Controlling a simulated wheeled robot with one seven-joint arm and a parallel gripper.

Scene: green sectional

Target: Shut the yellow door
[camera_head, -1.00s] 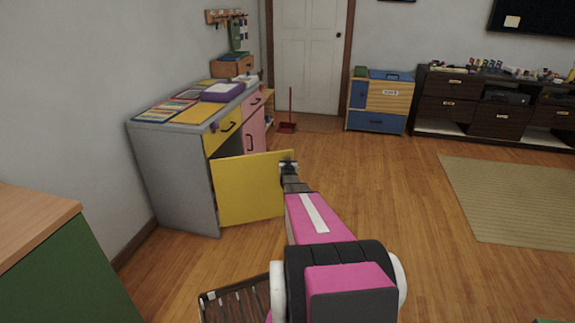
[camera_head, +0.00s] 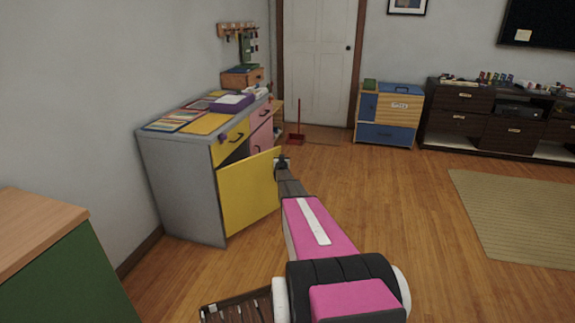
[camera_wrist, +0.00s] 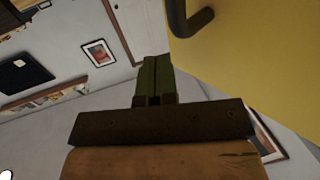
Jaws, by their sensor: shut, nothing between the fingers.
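The yellow door (camera_head: 250,191) hangs on the front of the grey cabinet (camera_head: 182,196) and stands partly open, swung out into the room. A dark gap shows above it, under the yellow drawer (camera_head: 230,141). My gripper (camera_head: 281,163) is at the door's free edge, near its upper corner; I cannot tell whether it touches. In the wrist view my gripper (camera_wrist: 155,84) is shut and empty, with the yellow door (camera_wrist: 250,60) close at the right. The door's dark handle (camera_wrist: 188,20) shows at the top of that view.
A green cabinet with a wooden top (camera_head: 45,235) stands at the near left. A slatted brown object (camera_head: 238,305) lies low in front. A red broom or dustpan (camera_head: 298,128) stands near the white door (camera_head: 318,60). The wooden floor right of my arm is clear up to the rug (camera_head: 515,210).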

